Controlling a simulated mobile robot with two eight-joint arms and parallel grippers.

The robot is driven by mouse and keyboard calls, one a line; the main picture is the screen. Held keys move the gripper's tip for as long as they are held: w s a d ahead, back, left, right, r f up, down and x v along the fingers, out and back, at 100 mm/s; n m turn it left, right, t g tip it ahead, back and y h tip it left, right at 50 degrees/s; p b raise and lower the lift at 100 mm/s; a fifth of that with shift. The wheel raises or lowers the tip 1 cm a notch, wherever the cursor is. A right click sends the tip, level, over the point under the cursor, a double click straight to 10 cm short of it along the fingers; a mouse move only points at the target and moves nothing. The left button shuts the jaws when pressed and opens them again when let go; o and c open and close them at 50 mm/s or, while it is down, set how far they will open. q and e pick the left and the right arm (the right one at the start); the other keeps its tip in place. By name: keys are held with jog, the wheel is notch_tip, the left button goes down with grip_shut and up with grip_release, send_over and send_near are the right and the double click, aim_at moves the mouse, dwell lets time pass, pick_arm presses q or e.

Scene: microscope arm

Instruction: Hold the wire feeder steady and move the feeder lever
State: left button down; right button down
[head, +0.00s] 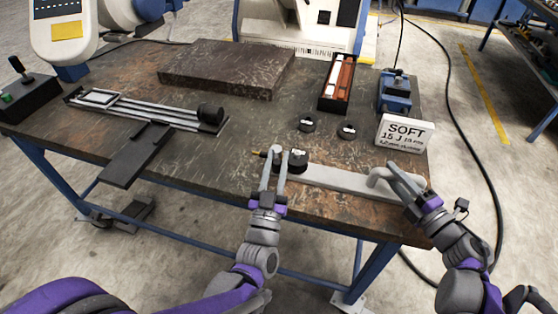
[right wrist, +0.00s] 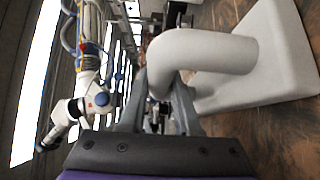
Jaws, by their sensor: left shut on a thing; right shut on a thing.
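What I take to be the wire feeder (head: 335,179) is a long pale grey bar lying along the table's front edge. A black round part (head: 298,158) and a small brass tip show at its left end. A curved grey tube, apparently the feeder lever (head: 376,175), rises near its right end. My left gripper (head: 278,151) is shut at the left end, beside the black round part; its fingers hide the exact grip. My right gripper (head: 399,176) is shut on the curved tube. The right wrist view shows the thick tube (right wrist: 205,50) passing between the fingers (right wrist: 158,100).
A white sign reading SOFT (head: 404,133) stands behind the bar's right end. Two black discs (head: 307,124), a tray with red and white pieces (head: 337,83) and a blue device (head: 395,92) lie behind. A dark slab (head: 226,68) and a slide rail (head: 150,110) occupy the left.

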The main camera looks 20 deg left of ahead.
pick_arm(q)
jog(key=m+h, duration=0.1)
jog(key=h, duration=0.1)
jog(key=a+m+h, duration=0.1)
jog(key=h, duration=0.1)
jog(key=a+m+h, duration=0.1)
jog(key=h, duration=0.1)
jog(key=shift+s, duration=0.15)
jog(key=shift+a+m+g+h, duration=0.35)
jog(key=shift+m+h, duration=0.25)
jog(key=shift+h, duration=0.5)
jog(key=shift+a+m+g+h, duration=0.2)
jog(key=shift+m+g+h, duration=0.3)
jog(key=shift+h, duration=0.6)
jog(key=shift+m+h, duration=0.3)
jog(key=shift+h, duration=0.1)
jog(key=c, duration=0.7)
grip_release()
jog(key=shift+o, duration=0.2)
jog(key=v, duration=1.2)
